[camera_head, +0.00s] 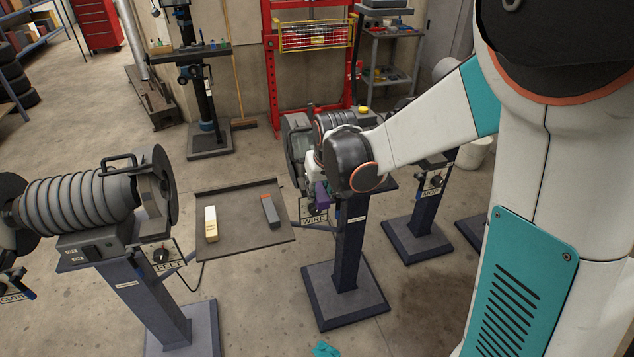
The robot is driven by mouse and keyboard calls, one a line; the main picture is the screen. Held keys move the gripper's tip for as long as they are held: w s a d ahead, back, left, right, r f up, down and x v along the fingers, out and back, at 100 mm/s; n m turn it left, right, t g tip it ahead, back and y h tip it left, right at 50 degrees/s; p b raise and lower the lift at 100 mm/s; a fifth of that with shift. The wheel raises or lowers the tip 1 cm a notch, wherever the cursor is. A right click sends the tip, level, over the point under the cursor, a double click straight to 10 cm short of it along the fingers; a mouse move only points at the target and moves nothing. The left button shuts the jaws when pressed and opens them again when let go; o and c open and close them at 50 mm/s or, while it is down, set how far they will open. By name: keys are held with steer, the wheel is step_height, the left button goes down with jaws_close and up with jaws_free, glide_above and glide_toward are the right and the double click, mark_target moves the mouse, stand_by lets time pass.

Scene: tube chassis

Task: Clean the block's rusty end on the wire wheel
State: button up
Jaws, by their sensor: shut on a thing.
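My gripper (314,164) is at the grinder marked WIRE, close to the right side of its wheel (297,146), and is mostly hidden by my wrist. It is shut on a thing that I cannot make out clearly. A purple piece (321,196) shows just below the gripper; I cannot tell whether it is the held block. No rusty end shows at the gripper, and contact with the wheel cannot be told. A dark grey bar (271,213) with an orange-red end lies on the tray (232,239).
The FELT grinder (85,200) is at the left, and another grinder stand (426,200) is behind right. A teal scrap (325,349) lies on the floor. A drill press (203,80) stands behind.

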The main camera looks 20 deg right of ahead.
mark_target(325, 203)
steer(key=shift+s, duration=2.35)
